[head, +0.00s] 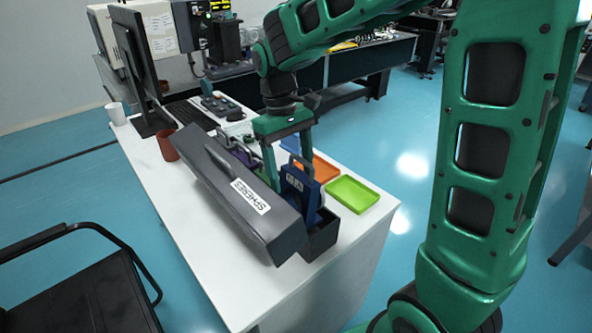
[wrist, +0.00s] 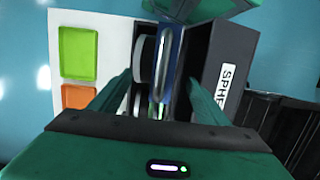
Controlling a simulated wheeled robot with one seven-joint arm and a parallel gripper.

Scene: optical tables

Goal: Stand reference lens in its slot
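A blue plate with a pale label and a grey loop on top (head: 299,190), which may be the reference lens, stands nearly upright at the near end of a dark case (head: 322,238). Its lower part is hidden by the case wall, so I cannot tell whether it is seated in a slot. In the wrist view the blue plate (wrist: 170,65) shows edge-on between my fingers, beside grey round discs (wrist: 147,60). My gripper (head: 289,172) points down over the case. Its fingers are apart, with a gap visible on each side of the plate in the wrist view (wrist: 160,85).
The case's open lid, labelled SPHERES (head: 235,190), leans to the left. A green tray (head: 353,193) and an orange tray (head: 323,168) lie to the right on the white table (head: 205,265). A brown cup (head: 168,145), keyboard (head: 192,115) and monitor (head: 140,70) stand behind.

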